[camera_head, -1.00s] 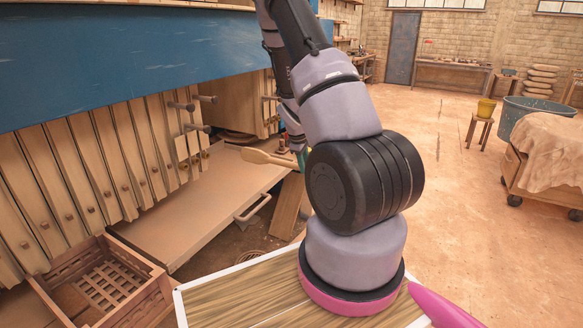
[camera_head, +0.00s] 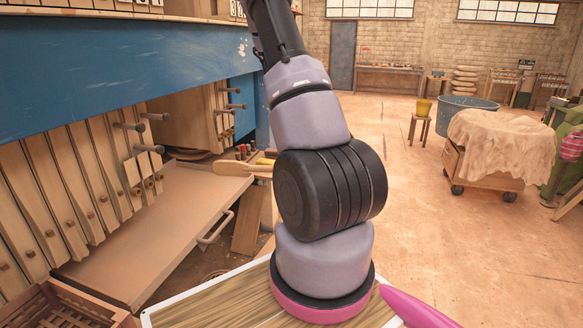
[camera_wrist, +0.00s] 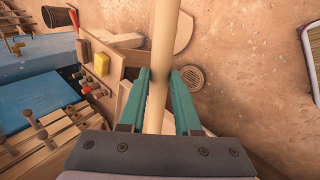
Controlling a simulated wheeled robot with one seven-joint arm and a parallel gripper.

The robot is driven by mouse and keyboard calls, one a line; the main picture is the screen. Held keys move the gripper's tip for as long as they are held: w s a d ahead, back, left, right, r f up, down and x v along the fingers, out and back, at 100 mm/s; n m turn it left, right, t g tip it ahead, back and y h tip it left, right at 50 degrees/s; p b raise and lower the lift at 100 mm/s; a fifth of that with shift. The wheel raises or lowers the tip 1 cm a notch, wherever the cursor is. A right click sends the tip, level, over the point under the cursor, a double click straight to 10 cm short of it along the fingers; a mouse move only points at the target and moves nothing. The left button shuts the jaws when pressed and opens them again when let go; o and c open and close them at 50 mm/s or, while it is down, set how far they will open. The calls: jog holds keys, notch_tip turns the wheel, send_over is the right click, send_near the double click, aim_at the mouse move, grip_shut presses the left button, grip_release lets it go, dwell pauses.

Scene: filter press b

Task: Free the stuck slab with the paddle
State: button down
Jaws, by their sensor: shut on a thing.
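The paddle (camera_head: 233,169) is pale wood. In the head view its flat end points left over the tray by the filter press, and my arm hides the rest. In the wrist view its round handle (camera_wrist: 166,40) runs between the teal fingers of my gripper (camera_wrist: 158,76), which is shut on it. My gripper is hidden behind my arm in the head view. The press plates (camera_head: 62,190) hang in a row at left under the blue beam. I cannot tell which slab is stuck.
A tan tray (camera_head: 150,225) with a metal handle lies under the plates. A slatted wooden crate (camera_head: 50,310) stands at lower left. A cloth-covered cart (camera_head: 500,140), a stool with a yellow bucket (camera_head: 422,108) and a blue tub (camera_head: 465,115) stand at right. The floor between is open.

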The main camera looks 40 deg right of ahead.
aim_at(224, 171)
jog(key=w+a+f, duration=0.1)
jog(key=w+a, duration=0.3)
jog(key=w+a+f, duration=0.1)
jog(key=w+a, duration=0.3)
jog(key=w+a+f, duration=0.1)
jog(key=w+a, duration=0.3)
jog(key=a, duration=0.1)
jog(key=shift+a, duration=0.1)
jog(key=a, duration=0.1)
jog(key=w+a, duration=0.1)
jog(key=a, duration=0.1)
jog(key=shift+w+a, duration=0.55)
jog(key=shift+a, duration=0.65)
jog(key=shift+w+a, duration=0.45)
jog(key=shift+w, duration=0.15)
jog(key=shift+s+d+r, duration=0.15)
jog(key=shift+d, duration=1.05)
jog(key=shift+s+d+r, duration=0.15)
jog(key=shift+d+r, duration=0.05)
jog(key=shift+d, duration=0.95)
jog(key=shift+s+d+r, duration=0.15)
jog(key=shift+d, duration=1.05)
jog(key=s+d+r, duration=0.3)
jog(key=s+d, duration=0.9)
jog(key=s, duration=0.2)
jog(key=s+d+r, duration=0.3)
jog(key=s+d, duration=1)
jog(key=s, duration=0.1)
jog(key=shift+s, duration=0.4)
